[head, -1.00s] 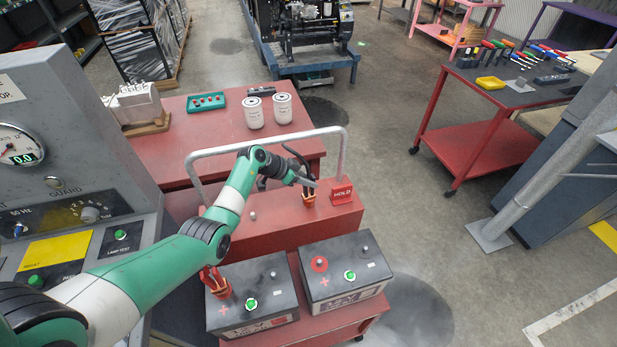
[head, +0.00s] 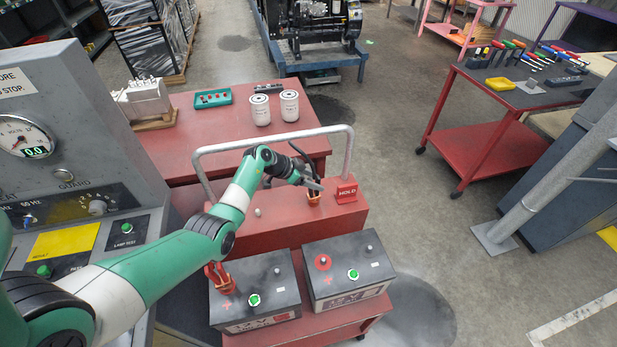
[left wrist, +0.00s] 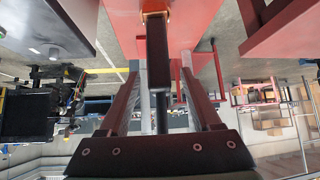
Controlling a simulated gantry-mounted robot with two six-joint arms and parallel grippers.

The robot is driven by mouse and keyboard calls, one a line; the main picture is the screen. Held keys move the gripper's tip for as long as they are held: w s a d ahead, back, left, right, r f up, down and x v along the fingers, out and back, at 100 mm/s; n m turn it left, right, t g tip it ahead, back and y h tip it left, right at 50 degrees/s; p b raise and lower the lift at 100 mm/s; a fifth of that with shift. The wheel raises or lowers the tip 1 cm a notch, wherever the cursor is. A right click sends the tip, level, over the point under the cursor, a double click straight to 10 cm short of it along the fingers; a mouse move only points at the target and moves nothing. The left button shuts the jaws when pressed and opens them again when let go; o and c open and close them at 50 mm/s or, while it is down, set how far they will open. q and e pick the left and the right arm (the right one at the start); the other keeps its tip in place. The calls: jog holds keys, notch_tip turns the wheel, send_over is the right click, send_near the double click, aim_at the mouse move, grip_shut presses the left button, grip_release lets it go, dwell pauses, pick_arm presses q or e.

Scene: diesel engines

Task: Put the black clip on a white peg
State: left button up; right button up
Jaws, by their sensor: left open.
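The black clip shows in the left wrist view as a black bar (left wrist: 158,62) between my fingers, with copper-coloured jaws at its far end. In the head view its orange-copper jaws (head: 314,198) are at the top of the red cart box, beside the HOLD sign; my gripper hides its upper part. I cannot tell whether a peg is under it. My left gripper (head: 313,185) is open around the clip, with visible gaps between fingers and bar in the wrist view. A small whitish peg (head: 257,212) stands bare on the box top, left of the clip. My right gripper is not in view.
Two black batteries (head: 287,268) (head: 383,266) stand on the cart in front; a red clip (head: 218,277) is at the left one. A metal handle (head: 349,152) arches behind the box. The red HOLD sign (head: 347,191) stands close right of my gripper. A control panel (head: 75,120) is at left.

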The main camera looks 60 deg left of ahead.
pick_arm(q)
jog(key=p+v, duration=0.5)
jog(key=v, duration=0.6)
jog(key=shift+s+r, duration=0.1)
jog(key=shift+r, duration=0.05)
